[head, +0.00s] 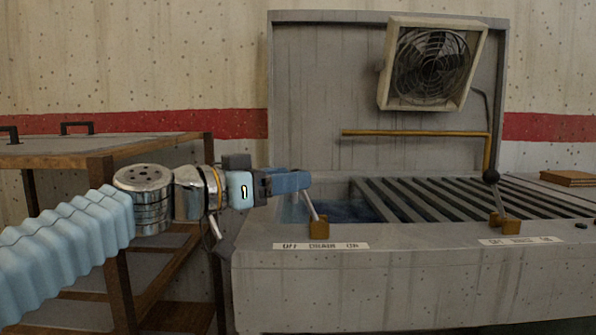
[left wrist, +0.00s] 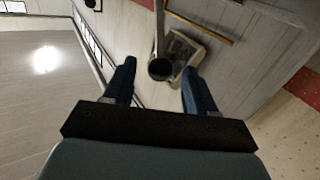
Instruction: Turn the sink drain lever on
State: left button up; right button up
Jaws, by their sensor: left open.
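The drain lever (head: 315,210) stands on a brass block at the sink's front edge, above a label (head: 320,246) reading OFF, DRAIN, ON. Its rod leans left, toward the OFF side. My left gripper (head: 300,181) is at the top of the rod and hides its knob in the head view. In the left wrist view the dark round knob (left wrist: 160,69) and rod show between the two open blue fingers (left wrist: 157,85), with a gap on each side. My right gripper is not in view.
A second lever (head: 498,200) with a black knob stands to the right, above a blurred label (head: 520,240). The basin (head: 345,208) holds dark blue water beside a slatted grate (head: 440,195). A brass pipe (head: 410,133) and a fan (head: 432,62) are behind. A wooden-framed table (head: 95,150) stands left.

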pick_arm(q)
jog(key=shift+x, duration=1.45)
grip_shut()
